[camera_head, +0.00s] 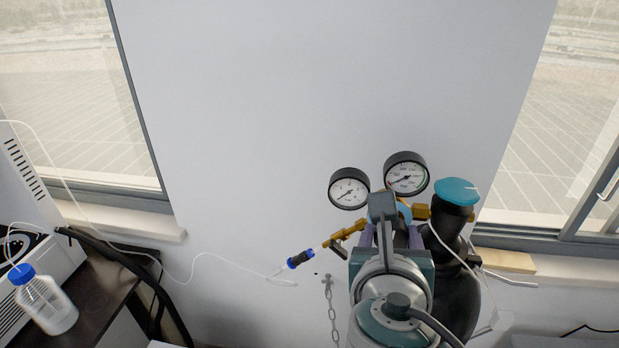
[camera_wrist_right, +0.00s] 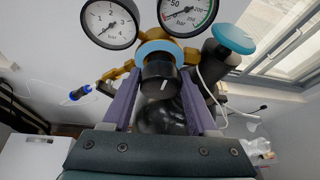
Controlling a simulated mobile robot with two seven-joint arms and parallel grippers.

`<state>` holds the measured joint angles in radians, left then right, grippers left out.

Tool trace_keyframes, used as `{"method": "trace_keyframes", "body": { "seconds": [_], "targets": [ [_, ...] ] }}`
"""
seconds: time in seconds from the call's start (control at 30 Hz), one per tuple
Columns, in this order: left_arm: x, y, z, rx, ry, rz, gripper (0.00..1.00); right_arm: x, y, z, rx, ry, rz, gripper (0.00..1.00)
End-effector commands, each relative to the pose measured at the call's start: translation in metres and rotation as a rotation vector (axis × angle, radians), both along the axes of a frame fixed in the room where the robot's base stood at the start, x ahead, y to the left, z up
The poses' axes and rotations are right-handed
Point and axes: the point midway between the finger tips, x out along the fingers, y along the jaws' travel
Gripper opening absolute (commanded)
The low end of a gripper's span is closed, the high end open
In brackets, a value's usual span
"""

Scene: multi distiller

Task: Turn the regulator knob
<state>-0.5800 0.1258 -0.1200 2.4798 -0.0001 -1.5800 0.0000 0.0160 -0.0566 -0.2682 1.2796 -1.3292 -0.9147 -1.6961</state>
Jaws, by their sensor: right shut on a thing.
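The black regulator knob (camera_wrist_right: 159,76) has a white mark on its lower front and sits in front of a light-blue ring on the brass regulator (camera_wrist_right: 193,56). My right gripper (camera_wrist_right: 160,82) has one purple finger on each side of the knob and is shut on it. In the head view my right gripper (camera_head: 390,236) reaches up to the brass regulator (camera_head: 338,235) below two round gauges, and my own arm hides the knob. The left gauge (camera_head: 349,189) needle points to the lower left. My left gripper is not in view.
A black cylinder with a teal valve cap (camera_head: 457,191) stands close on the right. A blue-ended hose connector (camera_head: 300,259) hangs left of the regulator. A wall chain (camera_head: 332,305) hangs below. A blue-capped bottle (camera_head: 46,302) stands far left.

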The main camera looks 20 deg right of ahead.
Motion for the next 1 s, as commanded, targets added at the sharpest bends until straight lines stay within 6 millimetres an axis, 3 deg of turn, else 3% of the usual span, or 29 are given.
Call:
{"method": "trace_keyframes", "body": {
  "seconds": [0.03, 0.27, 0.67, 1.0],
  "targets": [
    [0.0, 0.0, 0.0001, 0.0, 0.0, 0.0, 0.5, -0.0004, -0.0005, 0.0, -0.001, 0.0, -0.002, 0.3],
    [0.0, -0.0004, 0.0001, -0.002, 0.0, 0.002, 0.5, -0.0005, -0.0006, 0.0001, -0.001, 0.0, -0.003, 0.04],
    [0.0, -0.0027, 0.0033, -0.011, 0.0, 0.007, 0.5, -0.0009, -0.0016, 0.001, 0.064, -0.039, -0.003, 0.03],
    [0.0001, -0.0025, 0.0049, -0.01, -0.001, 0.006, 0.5, -0.0016, -0.0028, 0.0, 0.29, -0.18, -0.002, 0.03]
  ]
}}
